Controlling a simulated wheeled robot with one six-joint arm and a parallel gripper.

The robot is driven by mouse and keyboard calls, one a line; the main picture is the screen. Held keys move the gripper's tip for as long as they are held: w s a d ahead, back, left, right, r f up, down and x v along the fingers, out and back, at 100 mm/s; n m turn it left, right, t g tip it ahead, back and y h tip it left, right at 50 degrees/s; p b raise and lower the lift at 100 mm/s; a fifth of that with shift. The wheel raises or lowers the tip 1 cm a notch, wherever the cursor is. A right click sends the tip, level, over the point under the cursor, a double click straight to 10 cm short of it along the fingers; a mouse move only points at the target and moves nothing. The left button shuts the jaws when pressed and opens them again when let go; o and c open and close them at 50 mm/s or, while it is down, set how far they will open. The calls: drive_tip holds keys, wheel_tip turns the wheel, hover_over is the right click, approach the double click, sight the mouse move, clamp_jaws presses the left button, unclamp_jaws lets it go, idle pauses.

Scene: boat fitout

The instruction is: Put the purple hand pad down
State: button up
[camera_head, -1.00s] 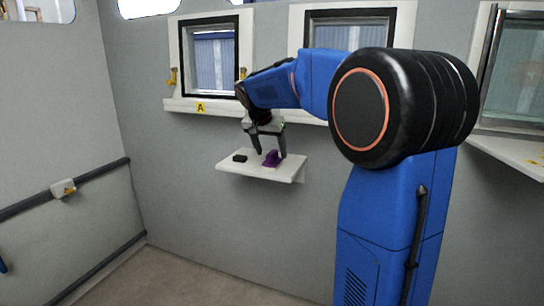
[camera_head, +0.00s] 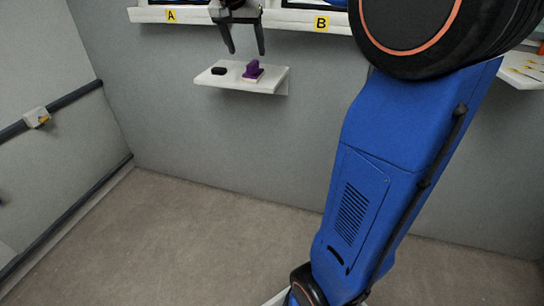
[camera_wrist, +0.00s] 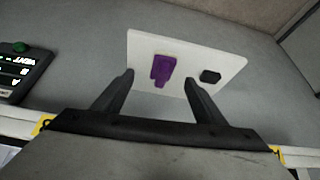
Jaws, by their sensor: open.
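The purple hand pad (camera_head: 253,69) rests on a small white wall shelf (camera_head: 275,79), on its right half in the head view. A pale base shows under the pad there. The pad also shows in the wrist view (camera_wrist: 163,70), between and beyond my fingertips. My gripper (camera_head: 245,52) is open and empty, just above the pad and apart from it. Its two fingers also show in the wrist view (camera_wrist: 160,77).
A small black block (camera_head: 218,71) lies on the shelf left of the pad. Above are sills with yellow labels A (camera_head: 171,16) and B (camera_head: 321,24). A dark rail (camera_head: 60,104) runs along the left wall. The floor (camera_head: 200,240) below is clear.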

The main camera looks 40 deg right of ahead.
drive_tip(key=s+a+f+n+y, duration=0.1)
drive_tip(key=s+a+f+n, duration=0.2)
drive_tip(key=s+f, duration=0.4)
drive_tip(key=s+a+f+n+y, duration=0.2)
drive_tip(key=s+a+f, duration=0.3)
drive_tip(key=s, duration=1)
drive_tip(key=s+a+f+n+t+y, duration=0.1)
drive_tip(key=s+a+f+n, duration=0.3)
drive_tip(key=s+f, duration=0.5)
drive_tip(key=shift+s+a+f, duration=0.25)
drive_tip(key=shift+s+f, duration=0.15)
drive_tip(key=shift+s, duration=0.65)
drive_tip(key=shift+o, duration=0.5)
wheel_tip(320, 180, up, 27)
drive_tip(key=m+g+h, duration=0.1)
drive_tip(key=m+h, duration=0.3)
drive_tip(key=m, duration=0.6)
hover_over(252, 63)
drive_tip(key=s+a, duration=0.4)
drive_tip(key=a, duration=0.2)
drive_tip(key=x, duration=1.7)
drive_tip(key=shift+s+d, duration=0.2)
drive_tip(key=shift+s, duration=0.15)
drive_tip(key=shift+c, duration=0.6)
